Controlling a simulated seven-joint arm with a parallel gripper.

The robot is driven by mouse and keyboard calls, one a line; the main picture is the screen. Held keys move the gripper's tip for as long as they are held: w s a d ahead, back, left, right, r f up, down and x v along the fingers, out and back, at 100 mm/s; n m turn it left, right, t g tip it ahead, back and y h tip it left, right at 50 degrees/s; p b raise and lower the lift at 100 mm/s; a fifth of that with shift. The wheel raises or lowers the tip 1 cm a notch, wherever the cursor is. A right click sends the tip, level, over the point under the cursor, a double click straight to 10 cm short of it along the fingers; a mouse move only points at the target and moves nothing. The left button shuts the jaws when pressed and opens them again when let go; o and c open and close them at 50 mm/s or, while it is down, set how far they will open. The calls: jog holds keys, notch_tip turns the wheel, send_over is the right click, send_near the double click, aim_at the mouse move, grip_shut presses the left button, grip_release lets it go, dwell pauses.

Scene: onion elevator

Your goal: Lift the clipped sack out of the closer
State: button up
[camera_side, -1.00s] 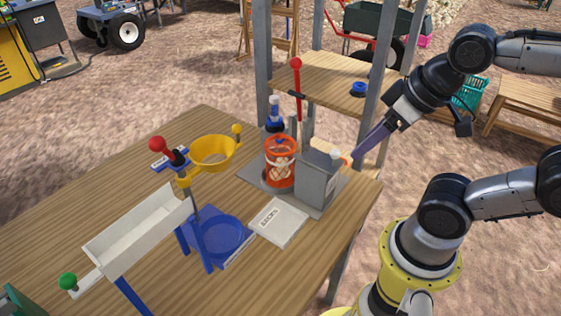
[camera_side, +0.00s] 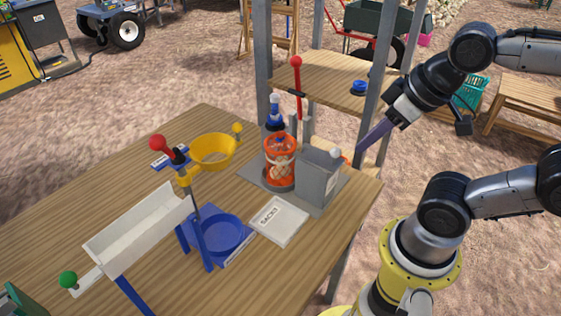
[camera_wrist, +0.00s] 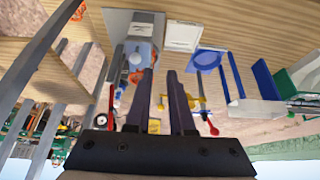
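The sack (camera_side: 281,172) is an orange net bag with pale contents, upright in the closer, with a pale band around its middle. It shows partly in the wrist view (camera_wrist: 135,60), near the fingertips. The closer is a grey stand with a grey box (camera_side: 318,180), a blue-topped post behind the sack and a red-knobbed lever (camera_side: 297,85). My gripper (camera_side: 361,149) is right of the grey box, its dark purple fingers pointing down-left, apart from the sack. In the wrist view, a gap shows between the fingers (camera_wrist: 160,72), and they hold nothing.
A white SACKS tray (camera_side: 278,221) lies in front of the closer. A yellow funnel (camera_side: 212,151), white chute (camera_side: 140,232) and blue round holder (camera_side: 221,233) stand left. Grey posts (camera_side: 376,85) and a raised shelf (camera_side: 335,82) with a blue button (camera_side: 359,88) are behind.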

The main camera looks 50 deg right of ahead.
jog(key=w+r+m, duration=0.4)
jog(key=w+r, duration=0.1)
jog(key=w, duration=0.1)
jog(key=m+g, duration=0.4)
jog(key=g, duration=0.2)
send_over(268, 180)
jog(key=shift+w+d+f, duration=0.15)
jog(key=shift+f, duration=6.05)
jog(key=shift+w+d+f, duration=0.1)
jog(key=shift+f, duration=6.05)
grip_shut()
